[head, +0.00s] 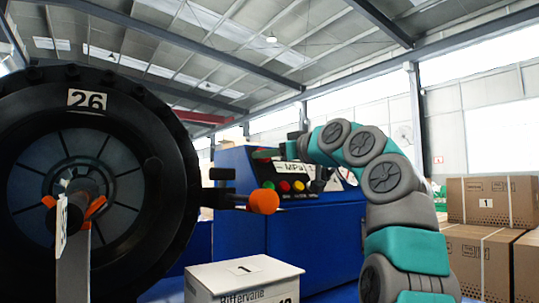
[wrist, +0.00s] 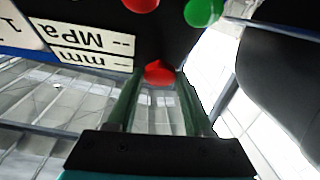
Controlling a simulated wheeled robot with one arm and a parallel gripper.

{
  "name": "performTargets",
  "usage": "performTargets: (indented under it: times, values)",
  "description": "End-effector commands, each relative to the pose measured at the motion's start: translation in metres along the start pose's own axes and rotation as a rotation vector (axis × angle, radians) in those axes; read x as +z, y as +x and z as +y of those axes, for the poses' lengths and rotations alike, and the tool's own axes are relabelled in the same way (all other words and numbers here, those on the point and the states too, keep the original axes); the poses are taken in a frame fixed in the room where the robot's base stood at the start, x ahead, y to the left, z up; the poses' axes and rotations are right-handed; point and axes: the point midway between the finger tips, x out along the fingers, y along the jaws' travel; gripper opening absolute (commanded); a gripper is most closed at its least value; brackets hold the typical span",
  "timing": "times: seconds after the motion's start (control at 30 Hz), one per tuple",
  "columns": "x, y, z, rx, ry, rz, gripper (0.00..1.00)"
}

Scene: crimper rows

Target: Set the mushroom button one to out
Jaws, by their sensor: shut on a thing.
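A red mushroom-shaped button (wrist: 159,74) sits on the black panel in the wrist view, between the tips of my gripper (wrist: 160,80). The two green fingers reach it from both sides and are shut on it. In the head view my gripper (head: 268,153) is at the upper part of the blue machine's panel, and I cannot make out the held button there. Whether the button is in or out is not clear from these frames.
The blue machine (head: 300,240) carries other buttons, among them a red one (wrist: 140,4) and a green one (wrist: 203,11), close to my fingers. A label reading MPa (wrist: 88,42) is beside them. A large black wheel (head: 165,120), a white box (head: 235,280) and cartons (head: 480,255) stand around.

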Motion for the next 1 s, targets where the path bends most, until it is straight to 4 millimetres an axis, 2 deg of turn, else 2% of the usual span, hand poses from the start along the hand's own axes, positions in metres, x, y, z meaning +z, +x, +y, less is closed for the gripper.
performTargets:
  times: [0.5, 0.7, 0.9, 0.93, 1.0]
  values:
    - [0.000, 0.000, 0.000, -0.001, 0.000, -0.001, 0.00]
    - [-0.008, -0.011, 0.000, -0.001, 0.001, 0.000, 0.00]
    - [-0.007, -0.011, 0.000, 0.000, 0.000, 0.001, 0.00]
    - [-0.007, -0.011, 0.000, 0.000, 0.000, 0.001, 0.53]
    - [-0.007, -0.011, 0.000, 0.000, 0.000, 0.001, 0.61]
